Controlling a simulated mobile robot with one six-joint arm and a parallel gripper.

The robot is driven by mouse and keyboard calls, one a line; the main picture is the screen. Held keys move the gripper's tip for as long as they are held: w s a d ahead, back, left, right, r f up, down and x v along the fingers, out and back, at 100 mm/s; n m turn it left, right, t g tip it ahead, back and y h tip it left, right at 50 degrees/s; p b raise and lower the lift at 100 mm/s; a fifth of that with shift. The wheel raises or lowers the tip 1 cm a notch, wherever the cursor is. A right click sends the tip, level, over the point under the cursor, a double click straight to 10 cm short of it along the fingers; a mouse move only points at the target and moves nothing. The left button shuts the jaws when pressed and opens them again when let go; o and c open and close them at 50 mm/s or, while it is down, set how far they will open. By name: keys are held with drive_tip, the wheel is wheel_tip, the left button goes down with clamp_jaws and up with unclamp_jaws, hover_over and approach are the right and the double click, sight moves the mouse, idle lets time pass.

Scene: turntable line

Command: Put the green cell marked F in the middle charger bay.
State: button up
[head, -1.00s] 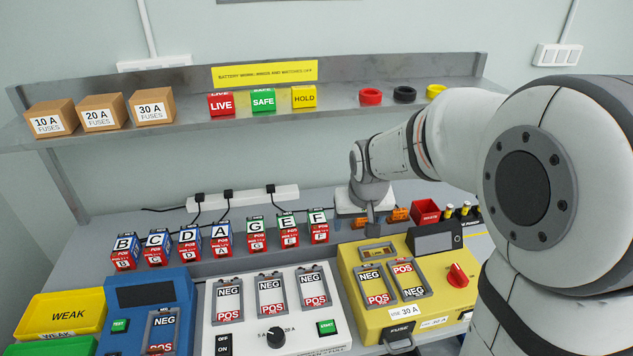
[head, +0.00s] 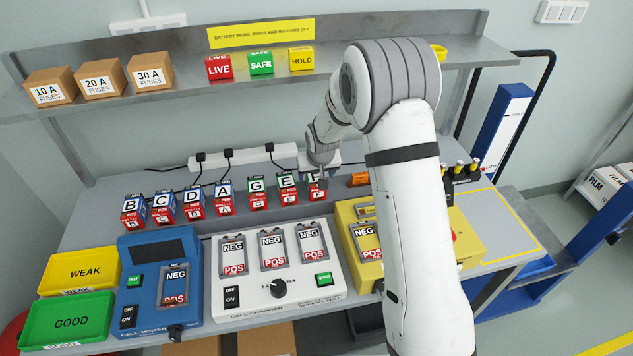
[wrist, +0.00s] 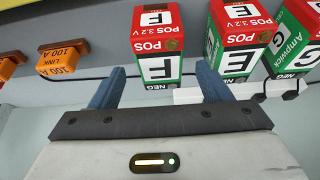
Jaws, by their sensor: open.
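The green cell marked F (head: 318,192) stands at the right end of the row of cells on the bench, partly covered by my gripper (head: 320,172) in the head view. In the wrist view, the F cell (wrist: 157,68) is upside down in the picture, just beyond and between the two blue fingers of my gripper (wrist: 159,85). The fingers are open, with a gap on both sides of the cell. The white cell charger (head: 246,290) stands in front of the row. Its middle bay (head: 272,249) shows only NEG and POS markings and looks empty.
The green E cell (wrist: 236,45) stands close beside F. Orange 100 A links (wrist: 62,58) lie on F's other side. A blue cell tester (head: 130,290) and a yellow unit (head: 350,218) flank the charger. A shelf (head: 190,88) overhangs the row.

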sight(316, 177)
drive_tip(key=shift+p+x, duration=0.45)
drive_tip(key=shift+x, duration=1.4)
drive_tip(key=c, duration=1.4)
drive_tip(key=shift+c, duration=0.4)
drive_tip(key=shift+r, duration=0.1)
